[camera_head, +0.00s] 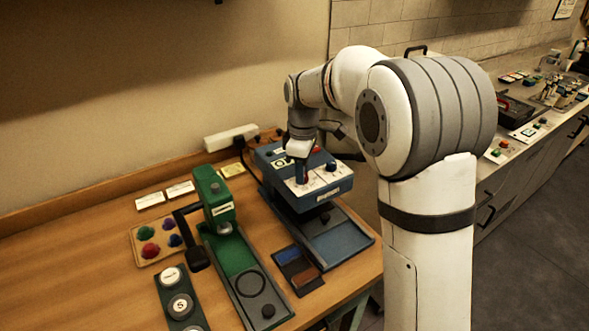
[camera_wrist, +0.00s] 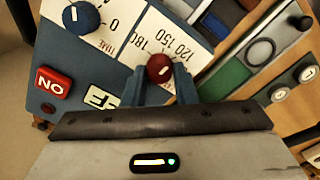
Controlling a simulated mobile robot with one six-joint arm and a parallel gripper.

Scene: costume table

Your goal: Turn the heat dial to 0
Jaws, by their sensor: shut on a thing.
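The blue press (camera_head: 330,187) stands at the back right of the wooden table, with white scale plates on its top. My gripper (camera_head: 302,180) reaches down onto that panel. In the wrist view a small red dial (camera_wrist: 160,67) sits between the two blue fingertips of my gripper (camera_wrist: 159,80), which are shut on it. Numbers 120, 150 and 180 show beside the red dial. A small pale mark is on its face, but its exact reading is unclear. A blue dial (camera_wrist: 81,17) with a white mark sits on the neighbouring plate, near a 0.
A green press (camera_head: 213,200) stands to the left. A tray of coloured pieces (camera_head: 139,229) and a power strip (camera_head: 230,137) are also on the table.

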